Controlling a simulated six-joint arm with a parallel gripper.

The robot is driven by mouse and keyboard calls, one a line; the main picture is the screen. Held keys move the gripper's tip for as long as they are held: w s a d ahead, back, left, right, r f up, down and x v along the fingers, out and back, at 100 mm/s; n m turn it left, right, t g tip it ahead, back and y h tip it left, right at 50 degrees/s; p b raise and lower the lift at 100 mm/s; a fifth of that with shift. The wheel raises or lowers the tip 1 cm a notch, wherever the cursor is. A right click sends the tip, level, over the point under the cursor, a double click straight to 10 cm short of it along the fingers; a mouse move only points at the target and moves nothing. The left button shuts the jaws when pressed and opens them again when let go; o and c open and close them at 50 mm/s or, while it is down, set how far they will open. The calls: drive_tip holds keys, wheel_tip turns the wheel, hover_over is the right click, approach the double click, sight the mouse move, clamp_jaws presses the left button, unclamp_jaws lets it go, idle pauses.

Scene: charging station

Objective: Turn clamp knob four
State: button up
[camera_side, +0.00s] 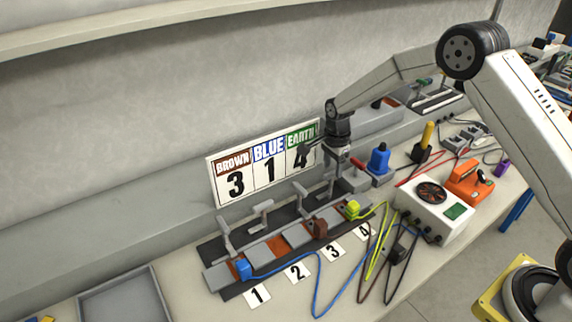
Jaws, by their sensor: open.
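A dark clamp rail (292,230) with a row of grey clamps lies on the bench, with number cards 1 to 4 along its front. Clamp four stands at the right end, behind card 4 (364,231); its knob is largely hidden by my gripper or too small to make out. My gripper (341,158) is open, pointing down just above the clamp four area. I cannot tell whether it touches the knob. A yellow-green plug (353,209) sits at position four, a brown plug (320,228) at three and a blue plug (243,269) at one.
A sign (262,162) reading brown 3, blue 1, earth 4 stands behind the rail. A blue bottle-like object (379,159) and a white tester box (434,210) stand to the right. Coloured cables lie in front. A grey tray (124,300) is at lower left.

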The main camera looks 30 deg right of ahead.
drive_tip(key=shift+f, duration=0.75)
clamp_jaws()
